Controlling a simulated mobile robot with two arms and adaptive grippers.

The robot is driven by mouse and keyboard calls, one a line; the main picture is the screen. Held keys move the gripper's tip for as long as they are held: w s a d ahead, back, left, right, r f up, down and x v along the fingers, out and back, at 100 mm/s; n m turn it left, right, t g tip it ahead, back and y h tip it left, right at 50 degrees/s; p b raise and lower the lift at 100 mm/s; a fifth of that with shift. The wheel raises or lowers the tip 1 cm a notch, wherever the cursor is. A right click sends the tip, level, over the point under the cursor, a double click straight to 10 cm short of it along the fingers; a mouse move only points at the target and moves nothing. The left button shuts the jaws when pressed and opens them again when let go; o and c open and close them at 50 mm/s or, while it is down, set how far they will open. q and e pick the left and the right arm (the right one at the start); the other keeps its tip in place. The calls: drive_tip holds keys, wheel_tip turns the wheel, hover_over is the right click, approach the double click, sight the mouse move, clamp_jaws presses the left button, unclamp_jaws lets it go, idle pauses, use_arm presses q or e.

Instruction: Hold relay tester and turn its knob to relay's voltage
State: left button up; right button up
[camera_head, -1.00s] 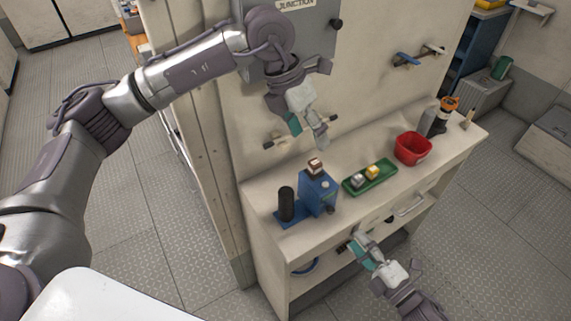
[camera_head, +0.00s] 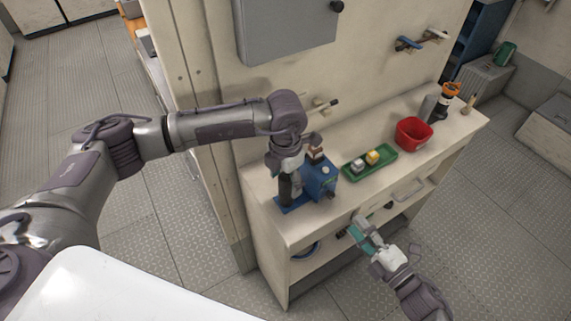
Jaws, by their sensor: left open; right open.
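The relay tester is a blue box (camera_head: 322,180) on a blue base plate (camera_head: 292,206), standing on the counter, with a black upright cylinder (camera_head: 285,190) at its left and a small brown-and-white block (camera_head: 316,155) on top. A pale round part (camera_head: 326,170) shows on the box; I cannot tell whether it is the knob. My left gripper (camera_head: 288,180) is open and lowered at the black cylinder, partly covering it; contact is unclear. My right gripper (camera_head: 358,230) is open and empty in front of the counter, below its top edge.
A green tray (camera_head: 350,177) with a white and a yellow block is right of the tester. Further right are a red bin (camera_head: 414,134) and a grey bottle with an orange top (camera_head: 452,90). A grey junction box (camera_head: 285,35) hangs on the wall above.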

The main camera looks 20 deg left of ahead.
use_arm(q)
drive_tip(key=shift+f, duration=1.65)
clamp_jaws()
